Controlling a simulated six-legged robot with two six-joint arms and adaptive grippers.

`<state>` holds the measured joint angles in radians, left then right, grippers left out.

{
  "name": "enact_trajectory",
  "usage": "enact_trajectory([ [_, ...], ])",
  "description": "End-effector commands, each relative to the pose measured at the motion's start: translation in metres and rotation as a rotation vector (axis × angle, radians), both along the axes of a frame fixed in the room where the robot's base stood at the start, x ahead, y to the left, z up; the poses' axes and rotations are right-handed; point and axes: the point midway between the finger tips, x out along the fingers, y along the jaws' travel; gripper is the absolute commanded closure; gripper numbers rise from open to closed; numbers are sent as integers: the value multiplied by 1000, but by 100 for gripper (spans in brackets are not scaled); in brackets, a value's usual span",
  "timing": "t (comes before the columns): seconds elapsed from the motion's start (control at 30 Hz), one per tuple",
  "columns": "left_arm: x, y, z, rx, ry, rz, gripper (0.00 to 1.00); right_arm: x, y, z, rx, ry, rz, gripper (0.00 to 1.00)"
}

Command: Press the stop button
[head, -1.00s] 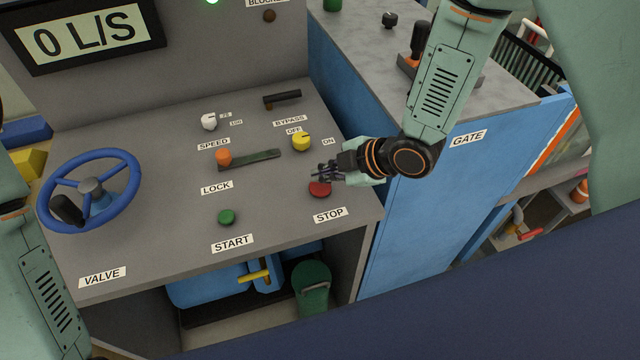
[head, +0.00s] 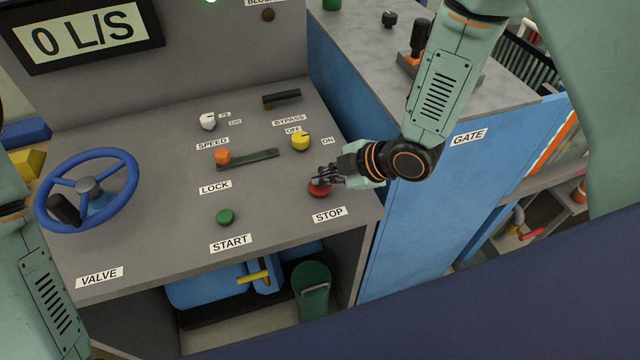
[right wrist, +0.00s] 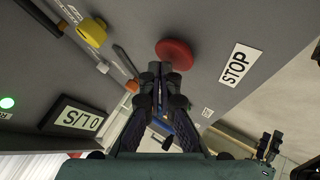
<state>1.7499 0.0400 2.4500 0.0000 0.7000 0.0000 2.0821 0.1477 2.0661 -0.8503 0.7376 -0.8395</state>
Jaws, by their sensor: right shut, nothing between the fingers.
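The red stop button (head: 318,190) is a round mushroom cap on the grey panel, behind the STOP label (head: 330,214). It also shows in the right wrist view (right wrist: 175,54), just beyond my fingertips. My right gripper (head: 319,177) is shut and empty, with its fingertips at the button's top in the head view. In the right wrist view the fingertips (right wrist: 160,70) overlap the cap's lower edge; I cannot tell whether they touch it. My left arm shows at the left edge of the head view, but its gripper is out of sight.
The yellow bypass knob (head: 301,141), the orange-knobbed lock lever (head: 222,156) and the green start button (head: 225,217) are near on the panel. A blue valve wheel (head: 88,190) stands at left. The display (head: 88,33) reads 0 L/S. A blue cabinet (head: 400,240) stands at right.

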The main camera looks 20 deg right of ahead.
Motion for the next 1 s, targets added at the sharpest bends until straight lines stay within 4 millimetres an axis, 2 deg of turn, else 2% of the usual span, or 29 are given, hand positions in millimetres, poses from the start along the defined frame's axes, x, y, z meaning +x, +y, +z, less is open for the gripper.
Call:
enact_trajectory([
  [0.73,0,0,-6,0,0,0,48,0,0,-8,0,1,1,100],
  [1.0,0,0,-1,0,0,0,48,0,0,-3,0,1,1,100],
])
